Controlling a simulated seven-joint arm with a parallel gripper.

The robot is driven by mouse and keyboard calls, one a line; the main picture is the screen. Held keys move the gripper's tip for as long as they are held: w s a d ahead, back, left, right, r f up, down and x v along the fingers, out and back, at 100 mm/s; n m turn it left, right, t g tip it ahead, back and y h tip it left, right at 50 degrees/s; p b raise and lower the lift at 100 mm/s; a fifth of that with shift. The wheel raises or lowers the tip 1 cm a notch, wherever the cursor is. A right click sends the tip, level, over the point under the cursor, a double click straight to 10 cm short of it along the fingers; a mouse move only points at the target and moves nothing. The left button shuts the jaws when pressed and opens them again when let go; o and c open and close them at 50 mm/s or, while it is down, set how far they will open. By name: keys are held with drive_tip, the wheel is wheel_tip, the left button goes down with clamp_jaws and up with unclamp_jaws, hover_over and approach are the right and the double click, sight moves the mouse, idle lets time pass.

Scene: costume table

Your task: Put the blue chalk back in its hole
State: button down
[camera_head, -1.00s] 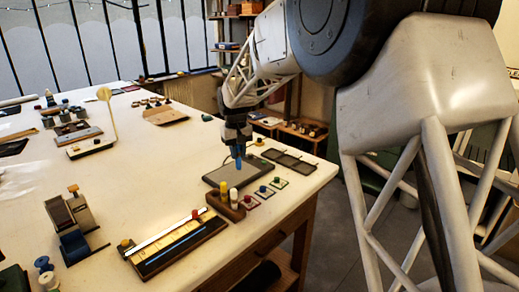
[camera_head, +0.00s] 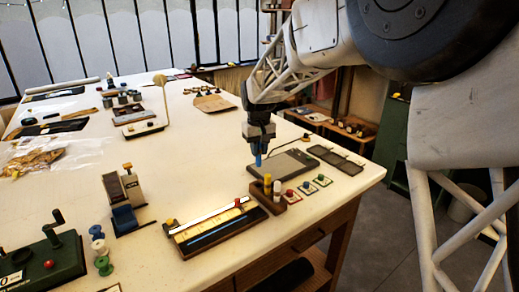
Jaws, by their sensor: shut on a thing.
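My gripper (camera_head: 258,148) points down and is shut on the blue chalk (camera_head: 258,160), which hangs upright below the fingers. The small wooden chalk block (camera_head: 263,203) lies nearer the camera, a little below and right of the chalk in the picture. A yellow chalk (camera_head: 267,184) and a white chalk (camera_head: 277,190) stand upright in the block. Its empty hole cannot be made out. The blue chalk appears near the left edge of the grey slab (camera_head: 290,164); its height above the table is hard to tell.
Small cards with red, blue and green knobs (camera_head: 306,188) lie right of the block. A dark tray (camera_head: 336,158) lies behind them. A long wooden case with a ruler (camera_head: 210,228) lies front left. The tabletop (camera_head: 195,160) left of my gripper is clear.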

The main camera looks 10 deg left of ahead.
sight(259, 164)
drive_tip(key=shift+f, duration=0.25)
drive_tip(key=shift+f, duration=2.7)
drive_tip(key=shift+f, duration=2.2)
idle(2.8)
